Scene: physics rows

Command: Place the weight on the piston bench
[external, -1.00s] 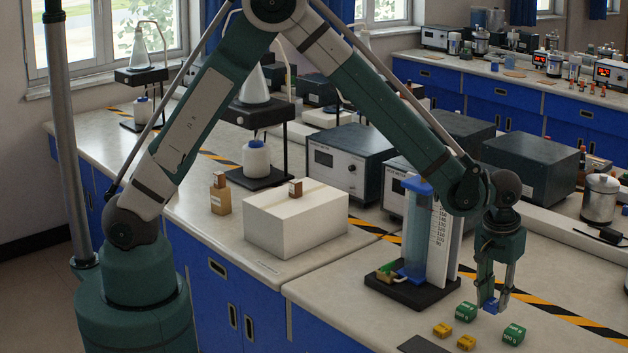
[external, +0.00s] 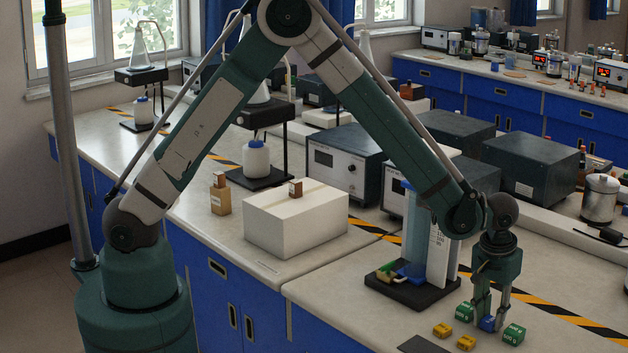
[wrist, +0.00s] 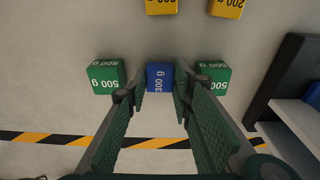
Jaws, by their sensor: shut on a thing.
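The blue weight (external: 487,323), marked 300 g in the wrist view (wrist: 160,77), is between the fingertips of my gripper (external: 489,316), which is shut on it. It is at or very near the bench surface, between two green weights. The piston bench (external: 412,292) stands to the left in the external view, with a black base, a blue upright column and a white scale. My forearm hides part of it. Its dark edge also shows at the right of the wrist view (wrist: 268,92).
Green 500 g weights (external: 465,312) (external: 514,334) stand close on both sides of the blue weight. Yellow weights (external: 442,330) (external: 466,343) lie in front. A white box (external: 295,222) and grey instruments (external: 345,163) stand farther left and behind. A striped tape line (external: 560,314) crosses the bench.

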